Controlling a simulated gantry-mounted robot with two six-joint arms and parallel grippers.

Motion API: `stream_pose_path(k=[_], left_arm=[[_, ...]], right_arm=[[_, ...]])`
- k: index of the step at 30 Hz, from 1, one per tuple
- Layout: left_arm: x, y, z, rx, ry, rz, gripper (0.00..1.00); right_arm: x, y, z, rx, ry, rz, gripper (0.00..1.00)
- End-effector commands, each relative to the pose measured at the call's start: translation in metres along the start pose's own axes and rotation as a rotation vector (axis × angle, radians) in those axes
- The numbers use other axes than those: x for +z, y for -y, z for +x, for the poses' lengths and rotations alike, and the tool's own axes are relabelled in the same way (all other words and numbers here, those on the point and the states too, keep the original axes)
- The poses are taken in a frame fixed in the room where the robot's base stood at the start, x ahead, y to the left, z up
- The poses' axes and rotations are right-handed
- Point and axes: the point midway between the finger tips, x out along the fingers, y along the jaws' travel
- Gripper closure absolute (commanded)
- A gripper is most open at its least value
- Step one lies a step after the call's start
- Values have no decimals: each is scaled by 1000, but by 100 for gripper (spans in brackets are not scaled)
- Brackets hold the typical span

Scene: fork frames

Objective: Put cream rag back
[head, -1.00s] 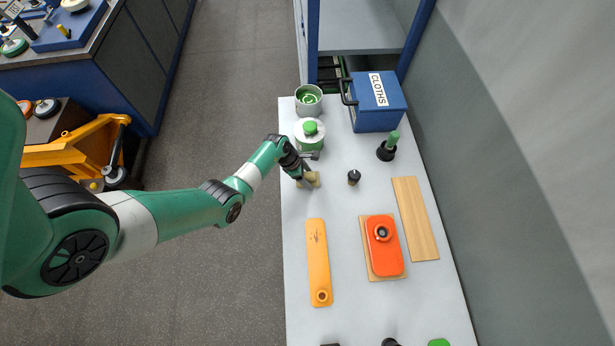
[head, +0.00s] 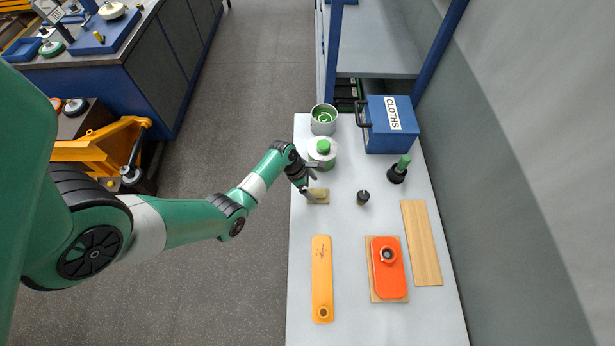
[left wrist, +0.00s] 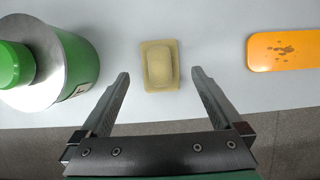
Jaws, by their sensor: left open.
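The cream rag (head: 322,197), a small folded tan pad, lies flat near the left edge of the white table. My left gripper (head: 311,190) is over it in the head view and partly covers it. In the left wrist view the rag (left wrist: 159,66) lies just beyond and between the two spread fingertips of my left gripper (left wrist: 160,76). The jaws are open and empty, and neither finger appears to touch the rag. A blue box (head: 385,136) labelled CLOTHS, with a dark handle, stands at the back right of the table. My right gripper is not in view.
A green-and-white can (head: 322,155) stands close behind the rag, with a round tin (head: 323,120) behind it. A small black bottle (head: 363,198) and a green-topped bottle (head: 398,170) stand to the right. An orange strip (head: 322,275) and a red container (head: 388,270) lie nearer.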

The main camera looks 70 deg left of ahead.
Motion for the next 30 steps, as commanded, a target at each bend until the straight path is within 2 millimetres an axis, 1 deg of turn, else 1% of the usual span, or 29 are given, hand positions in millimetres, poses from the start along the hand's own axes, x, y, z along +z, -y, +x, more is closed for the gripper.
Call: stream_pose_path(k=[1,3,6,9,12,22,24,26,28,29,30], left_arm=[[2,0,-20,4,1,-2,0],[2,-1,-36,3,1,-1,0],[1,0,-54,2,1,-2,0],[1,0,-65,1,1,-1,0],[0,0,-70,0,0,-1,0],[0,0,-70,0,0,0,0],[4,-1,-70,4,10,1,0],[17,-5,-73,22,49,3,0],[51,-14,-83,60,149,6,0],[72,-18,-90,80,211,6,0],[106,-24,-103,110,314,5,0]], right_arm=[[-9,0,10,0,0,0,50],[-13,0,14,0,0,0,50],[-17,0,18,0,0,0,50],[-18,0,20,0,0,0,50],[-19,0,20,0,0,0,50],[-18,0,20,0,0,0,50],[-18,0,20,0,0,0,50],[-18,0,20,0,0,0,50],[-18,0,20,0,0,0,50],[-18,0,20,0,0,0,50],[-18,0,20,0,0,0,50]])
